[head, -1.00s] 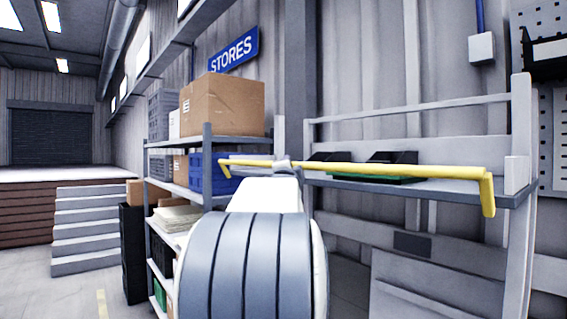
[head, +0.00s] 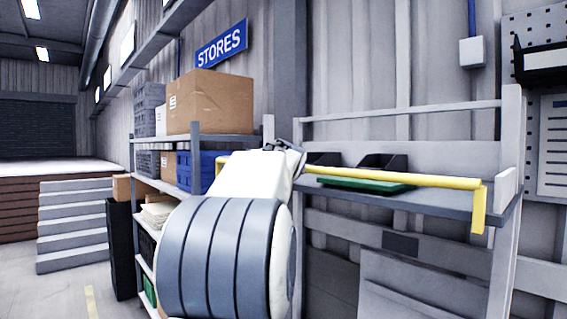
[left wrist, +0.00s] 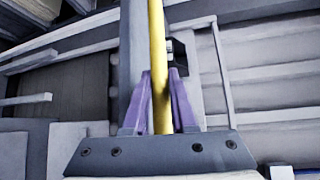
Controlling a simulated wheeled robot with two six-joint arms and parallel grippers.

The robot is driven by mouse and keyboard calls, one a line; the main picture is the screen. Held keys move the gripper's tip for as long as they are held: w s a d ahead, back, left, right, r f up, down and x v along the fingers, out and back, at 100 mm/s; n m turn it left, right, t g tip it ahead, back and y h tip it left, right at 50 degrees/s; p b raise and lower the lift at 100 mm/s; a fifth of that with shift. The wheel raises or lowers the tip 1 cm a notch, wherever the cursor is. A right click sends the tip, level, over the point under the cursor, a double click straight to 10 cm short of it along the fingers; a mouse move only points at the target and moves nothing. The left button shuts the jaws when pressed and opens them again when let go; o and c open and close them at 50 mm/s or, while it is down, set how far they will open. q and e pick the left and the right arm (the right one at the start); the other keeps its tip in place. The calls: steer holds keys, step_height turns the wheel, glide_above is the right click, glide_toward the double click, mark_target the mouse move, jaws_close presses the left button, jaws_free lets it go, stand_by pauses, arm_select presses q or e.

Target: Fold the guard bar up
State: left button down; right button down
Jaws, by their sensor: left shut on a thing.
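The yellow guard bar (head: 420,181) runs roughly level across the front of the grey workbench in the head view, with a bent-down end at the right. My left gripper (head: 287,150) is at the bar's left part, and my own arm hides some of the bar there. In the left wrist view the bar (left wrist: 157,50) passes between the two purple fingers of my left gripper (left wrist: 160,100), which is shut on it. My right gripper is in neither view.
The bench shelf (head: 455,200) behind the bar holds a green item (head: 365,186) and dark bins (head: 383,162). A storage rack (head: 197,160) with a cardboard box (head: 218,102) stands to the left. Grey steps (head: 75,225) are farther left.

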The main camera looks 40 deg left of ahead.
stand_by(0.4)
arm_select(q)
steer(key=c, duration=0.7)
jaws_free()
steer(key=shift+w, duration=0.1)
steer(key=b+v, duration=0.3)
steer(key=v, duration=0.7)
steer(key=shift+d+b, duration=0.2)
steer(key=shift+b, duration=0.15)
